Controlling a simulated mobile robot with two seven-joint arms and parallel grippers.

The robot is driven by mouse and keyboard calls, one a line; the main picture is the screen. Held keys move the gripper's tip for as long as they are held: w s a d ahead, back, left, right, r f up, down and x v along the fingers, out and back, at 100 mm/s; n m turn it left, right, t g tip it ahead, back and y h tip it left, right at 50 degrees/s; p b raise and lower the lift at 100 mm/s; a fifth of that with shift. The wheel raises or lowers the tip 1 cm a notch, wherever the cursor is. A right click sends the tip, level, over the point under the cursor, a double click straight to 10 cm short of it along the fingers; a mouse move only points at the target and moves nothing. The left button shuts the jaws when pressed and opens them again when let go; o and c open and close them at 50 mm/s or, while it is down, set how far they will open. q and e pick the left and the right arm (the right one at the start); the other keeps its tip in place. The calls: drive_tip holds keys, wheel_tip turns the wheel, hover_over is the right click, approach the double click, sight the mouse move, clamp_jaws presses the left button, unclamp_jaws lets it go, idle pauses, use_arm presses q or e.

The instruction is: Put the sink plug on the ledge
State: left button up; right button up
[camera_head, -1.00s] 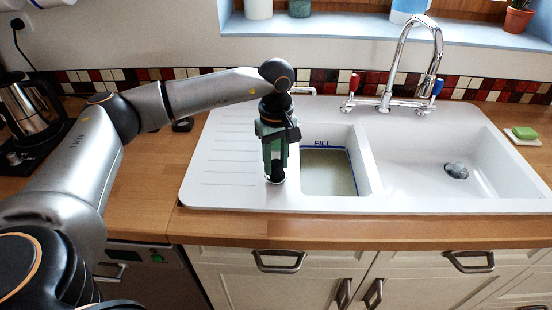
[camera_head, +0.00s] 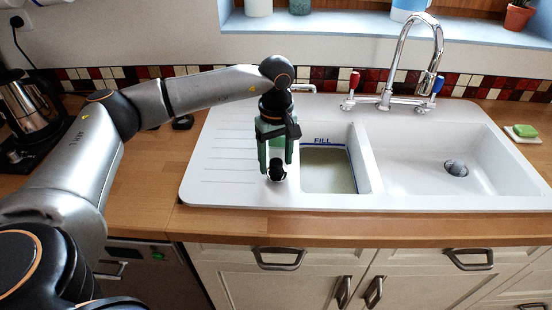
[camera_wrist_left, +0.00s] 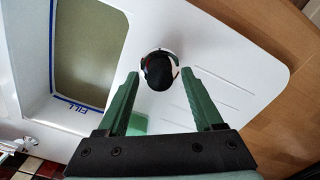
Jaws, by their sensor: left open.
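The sink plug (camera_head: 277,174), small and black with a shiny rim, sits on the white drainer, left of the small bowl. In the left wrist view the plug (camera_wrist_left: 158,72) shows as a black round top between my fingertips. My left gripper (camera_head: 276,165), with green fingers, is open around or just above it; a gap shows on both sides in the wrist view. The pale blue window ledge (camera_head: 340,28) runs along the back wall above the tiles. My right gripper is not in view.
The small bowl (camera_head: 328,171) marked FILL holds murky water. The large bowl (camera_head: 415,150) has a grey drain piece. The tap (camera_head: 400,60) rises between sink and ledge. Pots and a jug (camera_head: 408,10) stand on the ledge. A kettle (camera_head: 30,108) is at far left.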

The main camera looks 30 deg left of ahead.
sight(276, 162)
use_arm(q)
wheel_tip(276, 162, up, 12)
drive_tip(key=b, duration=0.1)
idle(0.7)
